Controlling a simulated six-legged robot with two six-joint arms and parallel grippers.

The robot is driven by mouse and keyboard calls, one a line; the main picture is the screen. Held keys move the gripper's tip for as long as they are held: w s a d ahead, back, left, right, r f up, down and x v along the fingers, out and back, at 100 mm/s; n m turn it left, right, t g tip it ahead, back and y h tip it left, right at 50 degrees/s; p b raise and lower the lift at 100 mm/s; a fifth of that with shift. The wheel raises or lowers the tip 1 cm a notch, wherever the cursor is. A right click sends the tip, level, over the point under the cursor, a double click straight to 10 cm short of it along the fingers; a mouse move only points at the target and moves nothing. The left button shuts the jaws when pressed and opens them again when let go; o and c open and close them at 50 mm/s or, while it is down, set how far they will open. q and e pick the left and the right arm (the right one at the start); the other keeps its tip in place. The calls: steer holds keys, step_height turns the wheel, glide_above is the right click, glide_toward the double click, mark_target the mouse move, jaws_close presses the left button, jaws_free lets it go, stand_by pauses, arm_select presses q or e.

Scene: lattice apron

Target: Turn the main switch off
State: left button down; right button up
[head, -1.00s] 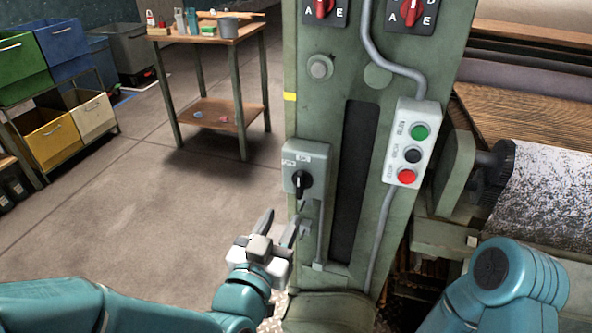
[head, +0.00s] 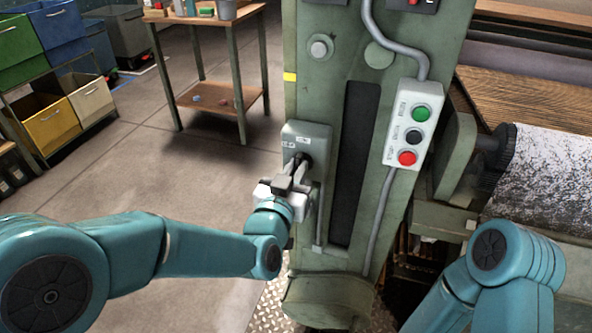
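The main switch (head: 305,137) is a grey box with a black rotary knob on the green machine column, left of the dark slot. My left gripper (head: 298,170) is right at the knob, its fingers pointing into it. The fingers and hand cover most of the knob, so its angle is hidden. I cannot tell whether the fingers are closed on it or only around it. My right arm shows at the lower right, but its gripper is out of the picture.
A push-button box (head: 412,125) with green, black and red buttons hangs right of the slot. A grey conduit (head: 378,222) runs below it. A patterned roll (head: 540,190) is at the right. A wooden table (head: 215,97) and bins stand behind left, with clear floor between.

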steer(key=shift+f, duration=0.15)
arm_select(q)
steer(key=shift+w+a+f+n+b, duration=0.1)
steer(key=shift+a+f+n+b, duration=0.1)
steer(key=shift+n+b, duration=2.95)
steer(key=shift+a+f+n+b, duration=0.15)
steer(key=shift+n+b, duration=2.7)
steer(key=shift+b, duration=0.65)
steer(key=shift+w+a+f+n+b, duration=0.1)
steer(key=shift+a+f+n+b, duration=0.1)
steer(key=shift+n+b, duration=2.95)
arm_select(e)
steer(key=w+d+f, duration=0.1)
steer(key=w+f, duration=0.1)
steer(key=f, duration=0.7)
steer(key=w+f+t, duration=0.1)
steer(key=f, duration=0.9)
steer(key=shift+w+d+m, duration=0.3)
steer(key=shift+w+d, duration=0.1)
steer(key=shift+t+h, duration=0.3)
arm_select(q)
steer(key=c, duration=1.1)
jaws_free()
steer(key=shift+c, duration=0.2)
